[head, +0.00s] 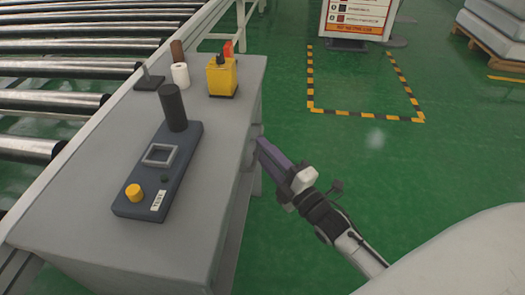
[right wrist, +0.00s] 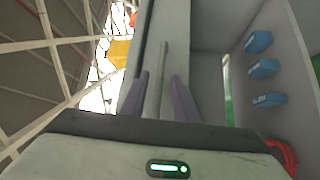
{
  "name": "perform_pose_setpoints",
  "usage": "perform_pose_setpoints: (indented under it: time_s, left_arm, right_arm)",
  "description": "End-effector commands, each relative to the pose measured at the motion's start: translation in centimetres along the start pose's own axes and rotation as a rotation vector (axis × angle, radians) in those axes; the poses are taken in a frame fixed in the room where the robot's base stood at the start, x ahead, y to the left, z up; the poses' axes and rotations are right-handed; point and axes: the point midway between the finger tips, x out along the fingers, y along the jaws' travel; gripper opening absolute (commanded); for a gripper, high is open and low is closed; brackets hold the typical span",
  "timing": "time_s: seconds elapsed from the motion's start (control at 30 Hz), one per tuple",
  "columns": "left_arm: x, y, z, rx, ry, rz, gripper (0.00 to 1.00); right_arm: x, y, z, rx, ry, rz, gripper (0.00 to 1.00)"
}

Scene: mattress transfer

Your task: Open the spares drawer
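The grey cabinet (head: 95,235) stands at the left in the head view. My right gripper (head: 262,148) is at its right side face. In the right wrist view, the gripper's two purple fingers (right wrist: 160,88) are apart, with a thin grey bar, seemingly a handle (right wrist: 162,65), between them. Gaps show on both sides of the bar. Behind it is a plain grey front panel (right wrist: 187,45), seemingly the drawer's, with a dark seam along one edge. My left gripper is not in view.
A control box (head: 180,160), a yellow device (head: 221,77) and a white roll (head: 180,75) sit on the cabinet top. Rollers (head: 70,65) run along the left. Several blue items (right wrist: 262,67) show in a grey compartment beside the panel.

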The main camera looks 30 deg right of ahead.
Motion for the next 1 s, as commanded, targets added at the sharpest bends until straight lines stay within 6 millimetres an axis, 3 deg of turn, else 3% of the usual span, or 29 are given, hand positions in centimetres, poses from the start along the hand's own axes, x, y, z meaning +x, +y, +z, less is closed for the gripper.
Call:
perform_pose_setpoints:
  time_s: [0.37, 0.57, 1.0]
  left_arm:
    - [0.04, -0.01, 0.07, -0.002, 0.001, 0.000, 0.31]
    - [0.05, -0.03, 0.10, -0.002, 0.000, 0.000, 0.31]
    - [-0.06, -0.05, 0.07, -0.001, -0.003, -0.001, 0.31]
  right_arm:
    - [0.84, -0.04, -0.03, 0.000, 0.001, -0.002, 0.28]
    - [0.82, -0.04, -0.02, 0.000, 0.000, -0.002, 0.00]
    - [0.53, 0.06, 0.06, 0.001, 0.016, -0.005, 0.00]
